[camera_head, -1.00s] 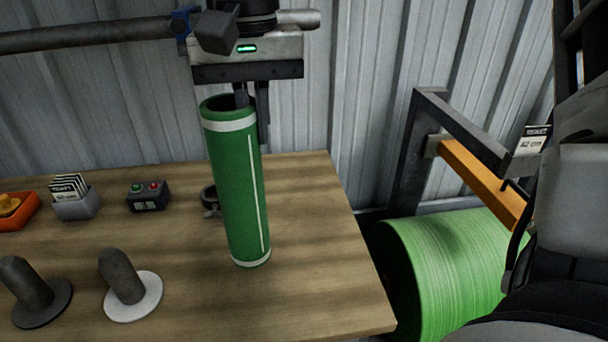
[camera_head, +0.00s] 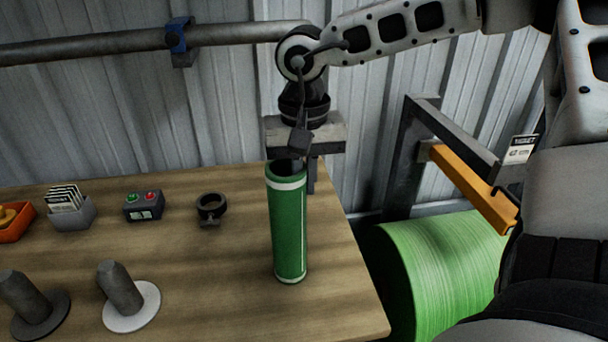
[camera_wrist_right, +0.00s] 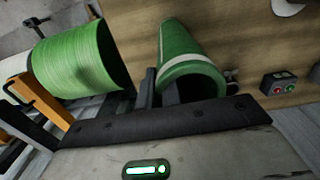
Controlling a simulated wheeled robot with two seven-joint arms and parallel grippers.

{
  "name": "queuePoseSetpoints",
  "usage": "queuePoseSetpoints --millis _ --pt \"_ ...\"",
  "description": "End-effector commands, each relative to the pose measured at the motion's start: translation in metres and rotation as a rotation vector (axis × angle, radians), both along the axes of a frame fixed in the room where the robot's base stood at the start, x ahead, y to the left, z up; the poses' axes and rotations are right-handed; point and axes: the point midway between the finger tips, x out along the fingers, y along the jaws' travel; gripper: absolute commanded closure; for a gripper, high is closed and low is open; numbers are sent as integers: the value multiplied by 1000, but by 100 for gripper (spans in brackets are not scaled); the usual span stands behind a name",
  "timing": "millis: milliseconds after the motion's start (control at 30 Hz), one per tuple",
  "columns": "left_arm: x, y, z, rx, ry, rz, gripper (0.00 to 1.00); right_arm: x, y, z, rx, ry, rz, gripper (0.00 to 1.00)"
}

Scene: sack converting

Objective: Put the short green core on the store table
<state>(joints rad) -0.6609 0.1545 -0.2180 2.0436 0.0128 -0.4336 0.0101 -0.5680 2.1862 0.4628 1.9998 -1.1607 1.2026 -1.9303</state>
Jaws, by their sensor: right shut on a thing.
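The green core (camera_head: 289,230), a hollow tube with white bands near its ends and a white line along its side, stands upright over the right part of the wooden table (camera_head: 220,285). Whether its lower end touches the table top is hard to tell. My right gripper (camera_head: 301,172) is above it, shut on the wall of its upper rim. In the right wrist view the core (camera_wrist_right: 183,50) points away from my right gripper (camera_wrist_right: 160,92), with one finger inside its open mouth. My left gripper is not in view.
On the table are a black ring clamp (camera_head: 211,208), a button box (camera_head: 144,205), a card holder (camera_head: 70,211), an orange tray (camera_head: 14,226) and two pegs on discs (camera_head: 123,290). A large green roll (camera_head: 440,270) and a metal frame (camera_head: 410,150) stand right of the table.

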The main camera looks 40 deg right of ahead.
Motion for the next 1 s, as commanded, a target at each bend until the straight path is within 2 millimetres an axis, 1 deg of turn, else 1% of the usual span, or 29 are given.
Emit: queuePoseSetpoints --millis 267,400,433,467,500,800,867,900,967,1000 --pt "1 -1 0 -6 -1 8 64 1 0 -2 1 -3 -1 100" --pt "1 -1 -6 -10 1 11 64 1 0 -7 1 -3 -1 100" --pt "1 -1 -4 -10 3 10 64 0 0 -6 0 -1 -1 85" --pt "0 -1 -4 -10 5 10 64 0 0 -5 0 -1 -1 77" --pt "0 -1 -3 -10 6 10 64 0 0 -5 -1 -1 -1 72" --pt "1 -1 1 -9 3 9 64 0 0 -3 0 0 -1 72" --pt "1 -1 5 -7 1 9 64 0 0 1 1 -1 -1 72" --pt "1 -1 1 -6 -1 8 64 1 0 4 0 -4 -1 72" --pt "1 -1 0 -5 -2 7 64 1 0 13 1 -6 -3 72" --pt "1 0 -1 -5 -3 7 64 2 0 20 0 -8 -3 72"
